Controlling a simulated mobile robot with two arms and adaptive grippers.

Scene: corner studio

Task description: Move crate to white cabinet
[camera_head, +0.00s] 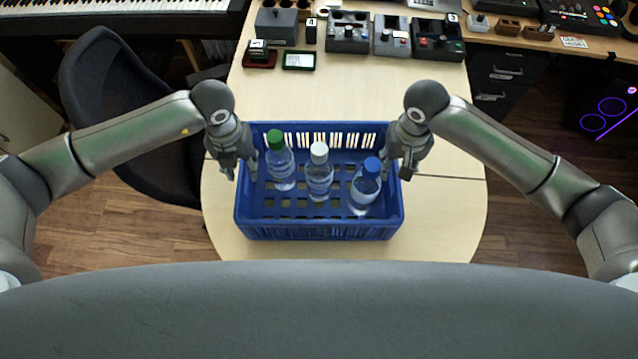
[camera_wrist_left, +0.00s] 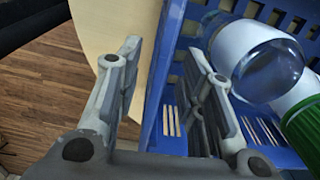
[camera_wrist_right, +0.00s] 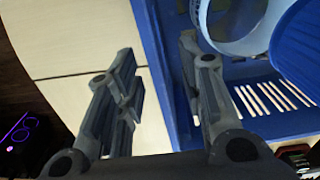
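The blue crate (camera_head: 318,230) stands on the light wooden table and holds three clear bottles: one with a green cap (camera_head: 281,170), one with a white cap (camera_head: 319,172) and one with a blue cap (camera_head: 365,190). My left gripper (camera_head: 243,172) is at the crate's left wall. In the left wrist view its fingers (camera_wrist_left: 170,95) are apart, one on each side of the wall (camera_wrist_left: 163,75). My right gripper (camera_head: 398,172) is at the right wall. In the right wrist view its fingers (camera_wrist_right: 160,90) are apart, straddling the wall (camera_wrist_right: 158,60). No white cabinet is clearly identifiable.
The table (camera_head: 440,215) has bare room right of the crate. Several small control boxes (camera_head: 348,32) stand at its far end. A dark chair (camera_head: 120,110) is at the left, a keyboard (camera_head: 120,15) at the far left, and dark drawers (camera_head: 497,75) at the right.

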